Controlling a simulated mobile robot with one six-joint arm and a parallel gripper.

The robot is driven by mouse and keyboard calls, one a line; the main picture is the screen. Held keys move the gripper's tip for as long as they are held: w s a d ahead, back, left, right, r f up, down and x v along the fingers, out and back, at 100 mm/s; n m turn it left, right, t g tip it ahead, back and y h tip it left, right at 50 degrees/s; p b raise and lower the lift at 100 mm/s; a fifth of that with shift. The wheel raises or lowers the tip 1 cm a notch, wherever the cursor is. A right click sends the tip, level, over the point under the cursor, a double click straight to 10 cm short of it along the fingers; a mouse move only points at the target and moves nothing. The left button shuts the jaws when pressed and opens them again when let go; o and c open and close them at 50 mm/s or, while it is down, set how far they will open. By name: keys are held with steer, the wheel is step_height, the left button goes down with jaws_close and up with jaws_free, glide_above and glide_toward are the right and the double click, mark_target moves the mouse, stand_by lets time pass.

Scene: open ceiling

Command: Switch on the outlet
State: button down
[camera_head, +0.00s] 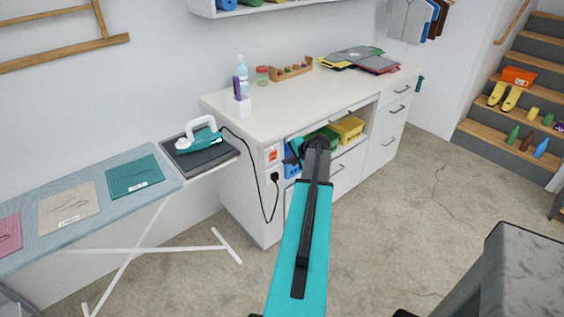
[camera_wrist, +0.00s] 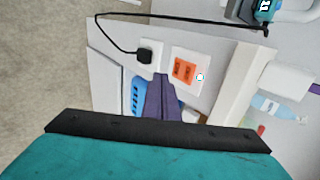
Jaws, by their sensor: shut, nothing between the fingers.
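The outlet's orange double switch (camera_head: 272,155) sits on a white plate on the end panel of the white desk. The switch also shows in the wrist view (camera_wrist: 185,70), with a small light dot at the plate's edge. A black plug (camera_head: 275,177) is in the socket below the switch; in the wrist view the plug (camera_wrist: 146,56) is left of the switch. My gripper (camera_head: 292,153) is just right of the outlet in the head view. In the wrist view its dark fingers (camera_wrist: 160,80) are shut and empty, near the plate's lower left; contact cannot be told.
A black cord runs from the plug to the iron (camera_head: 198,140) on the ironing board (camera_head: 95,185). Blue, green and yellow baskets (camera_head: 346,129) fill the desk's open shelf. Bare concrete floor (camera_head: 400,215) lies right of my arm.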

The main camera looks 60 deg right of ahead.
steer(key=s+f+b+v, duration=0.1)
steer(key=v, duration=0.6)
steer(key=shift+s+a+b, duration=0.25)
steer(key=shift+a+b, duration=0.1)
steer(key=shift+a, duration=0.05)
steer(key=shift+w+r, duration=0.1)
steer(key=shift+r, duration=0.05)
